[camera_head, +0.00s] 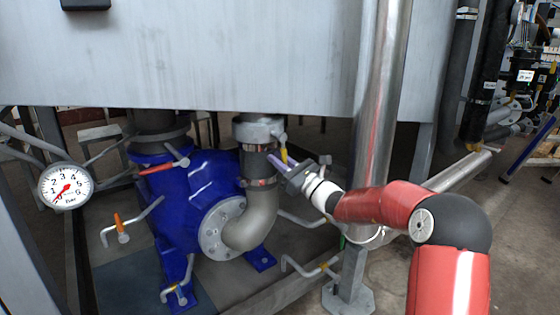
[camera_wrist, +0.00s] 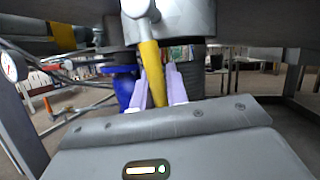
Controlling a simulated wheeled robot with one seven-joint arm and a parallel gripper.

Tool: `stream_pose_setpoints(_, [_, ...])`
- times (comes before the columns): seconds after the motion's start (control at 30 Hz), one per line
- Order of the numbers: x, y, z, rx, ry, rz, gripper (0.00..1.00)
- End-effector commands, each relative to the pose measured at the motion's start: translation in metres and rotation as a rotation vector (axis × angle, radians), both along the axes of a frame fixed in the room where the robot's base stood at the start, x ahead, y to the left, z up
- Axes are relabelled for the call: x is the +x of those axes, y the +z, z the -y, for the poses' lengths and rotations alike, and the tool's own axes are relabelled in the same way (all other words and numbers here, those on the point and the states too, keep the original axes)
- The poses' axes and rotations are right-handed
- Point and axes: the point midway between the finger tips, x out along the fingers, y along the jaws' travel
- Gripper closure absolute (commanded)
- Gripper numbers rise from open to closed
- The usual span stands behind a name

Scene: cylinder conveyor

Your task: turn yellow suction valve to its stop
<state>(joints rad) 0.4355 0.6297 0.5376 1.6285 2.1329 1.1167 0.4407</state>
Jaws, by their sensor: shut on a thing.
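The yellow suction valve handle (camera_wrist: 151,70) hangs down from a grey stem in the wrist view, tilted slightly. Its lower end sits between the two pale purple fingers of my gripper (camera_wrist: 159,88), which are shut on it. In the head view the handle (camera_head: 284,156) is a small yellow strip below the grey valve body (camera_head: 258,130), on the pipe above the blue pump. My gripper (camera_head: 277,161) reaches it from the right. The fingertips partly overlap the handle there.
The blue pump (camera_head: 185,200) and a grey elbow pipe (camera_head: 258,222) stand below. A steel post (camera_head: 378,110) is close to my arm. A pressure gauge (camera_head: 66,186) is at left. Red (camera_head: 164,168) and orange (camera_head: 119,222) handles sit on nearby pipes. A large grey tank (camera_head: 220,60) hangs above.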

Motion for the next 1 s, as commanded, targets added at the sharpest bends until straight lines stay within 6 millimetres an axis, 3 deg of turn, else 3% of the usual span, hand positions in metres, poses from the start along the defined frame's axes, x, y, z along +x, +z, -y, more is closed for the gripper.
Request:
stream_pose_setpoints(0.17, [0.000,-0.001,0.000,-0.002,0.000,-0.002,1.00])
stream_pose_setpoints(0.2, [0.000,-0.001,0.000,-0.002,0.000,-0.002,0.82])
stream_pose_setpoints(0.37, [0.000,-0.001,0.000,-0.002,-0.001,-0.001,0.63])
stream_pose_setpoints(0.67, [-0.001,-0.001,0.002,-0.002,-0.002,0.000,0.63])
stream_pose_setpoints(1.0, [-0.034,-0.020,0.038,-0.002,-0.002,-0.003,0.63])
